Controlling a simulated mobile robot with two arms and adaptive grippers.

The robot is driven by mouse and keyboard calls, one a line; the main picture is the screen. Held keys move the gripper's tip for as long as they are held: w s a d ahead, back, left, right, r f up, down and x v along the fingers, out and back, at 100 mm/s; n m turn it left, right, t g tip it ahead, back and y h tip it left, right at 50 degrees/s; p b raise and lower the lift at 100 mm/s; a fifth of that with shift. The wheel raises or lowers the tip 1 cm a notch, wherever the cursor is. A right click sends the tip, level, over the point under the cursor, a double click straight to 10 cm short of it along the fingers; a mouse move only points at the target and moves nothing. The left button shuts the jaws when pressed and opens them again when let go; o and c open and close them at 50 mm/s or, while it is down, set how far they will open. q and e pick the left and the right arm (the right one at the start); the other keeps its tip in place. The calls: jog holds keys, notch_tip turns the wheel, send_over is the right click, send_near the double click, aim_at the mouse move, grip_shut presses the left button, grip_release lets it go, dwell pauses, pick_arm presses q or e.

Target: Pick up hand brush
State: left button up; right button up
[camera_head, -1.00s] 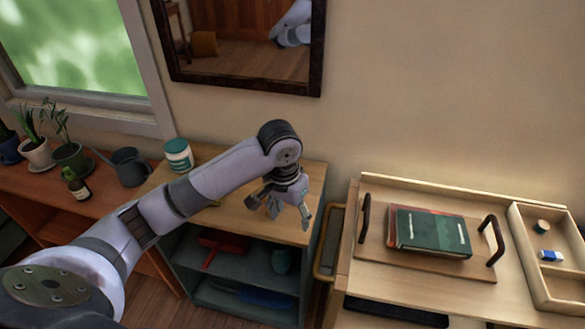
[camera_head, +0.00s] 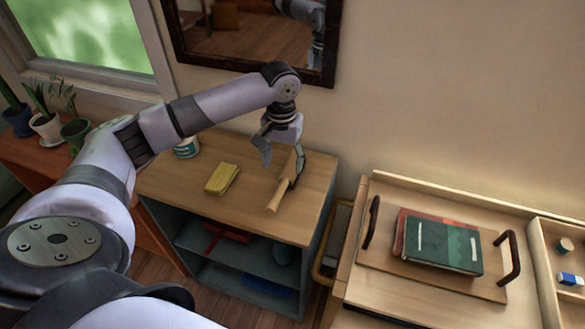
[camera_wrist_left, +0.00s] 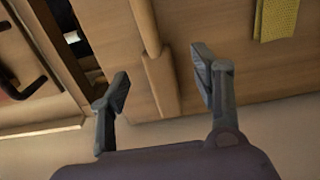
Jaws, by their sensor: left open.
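The hand brush (camera_head: 274,202) is a pale wooden piece with a narrow handle pointing to the front and a wider block toward the wall. It lies on the wooden top of the blue-grey shelf unit. My left gripper (camera_head: 281,157) points down over its wider end, with fingers open and nothing held. In the left wrist view, the brush (camera_wrist_left: 160,84) lies beyond and between the two open fingertips (camera_wrist_left: 162,75); the height gap is hard to judge. The brush's bristles are not seen. My right gripper is not in view.
The wall and framed mirror (camera_head: 330,40) are close behind. A wooden tray (camera_head: 365,262) with books stands on the right-hand unit.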

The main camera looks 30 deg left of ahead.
aim_at(286, 177)
pick_arm(q)
jog(key=shift+f, duration=1.15)
jog(key=f, duration=0.4)
jog(key=shift+w+d+f+p, duration=0.2)
jog(key=shift+w+d+p, duration=0.1)
jog(key=shift+p, duration=0.1)
jog(key=shift+f, duration=0.4)
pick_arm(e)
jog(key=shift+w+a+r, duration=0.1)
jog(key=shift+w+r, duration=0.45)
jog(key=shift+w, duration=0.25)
pick_arm(q)
jog(key=shift+r, duration=0.1)
grip_shut()
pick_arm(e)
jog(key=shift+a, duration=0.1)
